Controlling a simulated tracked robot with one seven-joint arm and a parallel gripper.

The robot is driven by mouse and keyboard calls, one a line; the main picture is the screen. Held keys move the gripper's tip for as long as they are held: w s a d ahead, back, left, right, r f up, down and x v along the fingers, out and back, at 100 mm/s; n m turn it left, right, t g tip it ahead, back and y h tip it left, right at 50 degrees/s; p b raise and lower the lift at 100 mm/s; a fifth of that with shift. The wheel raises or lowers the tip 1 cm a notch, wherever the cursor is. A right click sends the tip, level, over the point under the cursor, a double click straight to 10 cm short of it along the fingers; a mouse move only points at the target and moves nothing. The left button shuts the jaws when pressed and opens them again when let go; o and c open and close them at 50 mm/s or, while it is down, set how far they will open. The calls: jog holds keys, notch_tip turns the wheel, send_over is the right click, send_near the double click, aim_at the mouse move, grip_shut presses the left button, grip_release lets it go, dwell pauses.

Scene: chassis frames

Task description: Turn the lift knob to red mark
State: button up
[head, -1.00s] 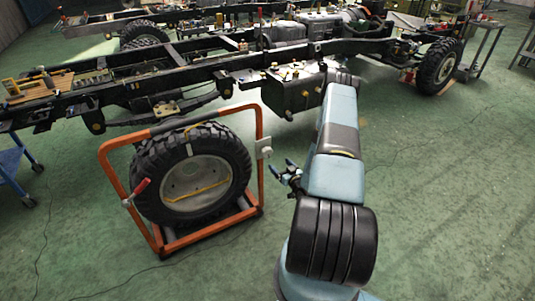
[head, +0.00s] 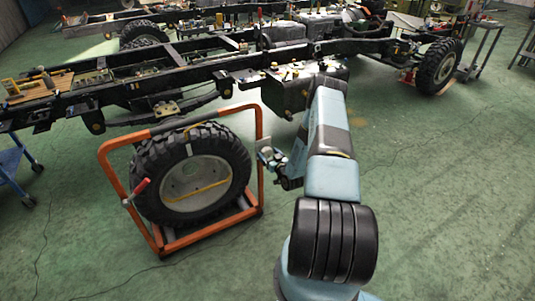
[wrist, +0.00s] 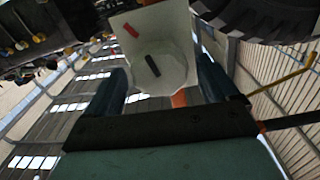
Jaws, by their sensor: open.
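A pale control plate (wrist: 172,35) fills the gap between my fingers in the wrist view. It bears a short red mark (wrist: 131,30) and a dark bar-shaped knob (wrist: 152,66), which lies tilted and does not point at the mark. In the head view the plate (head: 264,144) sits on the right post of the orange wheel frame (head: 259,120); the knob is too small to see there. My gripper (head: 269,157) is open at the plate. Its fingertips (wrist: 163,78) show on either side of the knob, apart from it; contact with the plate cannot be told.
The orange frame holds a large tyre (head: 147,180), and a red-handled lever (head: 141,187) is on its left post. The truck chassis (head: 190,75) stands behind. A blue cart (head: 10,160) is at the left edge.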

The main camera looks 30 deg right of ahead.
jog(key=shift+w, duration=0.9)
jog(key=c, duration=1)
jog(key=shift+o, duration=0.2)
jog(key=shift+a+n, duration=0.1)
jog(key=shift+n, duration=1.8)
jog(key=o, duration=1)
jog(key=shift+c, duration=0.2)
jog(key=s, duration=1.3)
jog(key=shift+s+d, duration=0.25)
jog(key=shift+s, duration=0.15)
